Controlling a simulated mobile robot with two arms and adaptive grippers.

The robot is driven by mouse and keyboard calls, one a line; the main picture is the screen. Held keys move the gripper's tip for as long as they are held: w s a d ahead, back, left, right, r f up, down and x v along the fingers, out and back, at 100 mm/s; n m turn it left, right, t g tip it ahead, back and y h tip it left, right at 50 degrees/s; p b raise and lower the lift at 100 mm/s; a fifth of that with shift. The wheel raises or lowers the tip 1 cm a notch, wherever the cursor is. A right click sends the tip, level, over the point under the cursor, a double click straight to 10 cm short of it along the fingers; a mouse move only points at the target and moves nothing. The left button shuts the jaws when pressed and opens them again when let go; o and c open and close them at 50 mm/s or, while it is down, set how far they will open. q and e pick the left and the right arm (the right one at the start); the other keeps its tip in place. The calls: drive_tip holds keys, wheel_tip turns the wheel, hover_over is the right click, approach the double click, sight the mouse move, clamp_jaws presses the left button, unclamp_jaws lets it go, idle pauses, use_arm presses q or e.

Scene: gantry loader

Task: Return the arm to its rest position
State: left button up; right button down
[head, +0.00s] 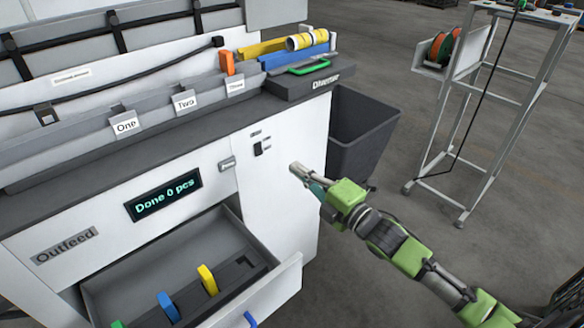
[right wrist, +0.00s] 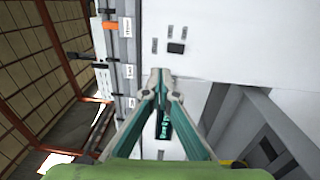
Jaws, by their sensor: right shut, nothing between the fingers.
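My right arm, green and grey, reaches in from the lower right in the head view. Its gripper (head: 300,172) is shut and empty, in front of the white cabinet's front panel, just below and right of a small black switch (head: 262,148). In the right wrist view the two fingers (right wrist: 160,75) meet at their tips, with nothing between them, and the black switch (right wrist: 176,47) shows beyond them. Whether the fingertips touch the panel I cannot tell. My left gripper is not in view.
The outfeed drawer (head: 281,290) stands open, with yellow, blue and green pieces inside. A display (head: 163,194) reads "Done 0 pcs". A dark bin (head: 362,135) stands right of the cabinet. A metal frame with reels (head: 465,105) stands farther right. Floor between them is clear.

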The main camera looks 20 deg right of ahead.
drive_tip(key=shift+s, duration=0.1)
idle(0.4)
drive_tip(key=s+d+f+m+g+h, duration=0.1)
drive_tip(key=d+f+m+h, duration=0.15)
drive_tip(key=f, duration=0.55)
drive_tip(key=s+d+f+m+g+h, duration=0.1)
drive_tip(key=d+f+m+g, duration=0.15)
drive_tip(key=f, duration=0.65)
drive_tip(key=s+d+f+m+h, duration=0.1)
drive_tip(key=d+f+m, duration=0.15)
drive_tip(key=f, duration=0.55)
drive_tip(key=s+f+m+g+h, duration=0.1)
drive_tip(key=s+f+m+g, duration=0.1)
drive_tip(key=s+f, duration=0.45)
drive_tip(key=s+f+m+g+h, duration=0.1)
drive_tip(key=s+f+m+g, duration=0.15)
drive_tip(key=f, duration=0.75)
drive_tip(key=s+a+f+m+g, duration=0.2)
drive_tip(key=s+f+m+g, duration=0.2)
drive_tip(key=s+f, duration=1.4)
drive_tip(key=s+a+f+m+g, duration=0.1)
drive_tip(key=s+a+f+g, duration=0.1)
drive_tip(key=s, duration=0.8)
drive_tip(key=s+a+f+m+g, duration=0.2)
drive_tip(key=s+a, duration=0.2)
drive_tip(key=s, duration=0.7)
drive_tip(key=shift+s+f+m, duration=0.25)
drive_tip(key=shift+f+m, duration=0.05)
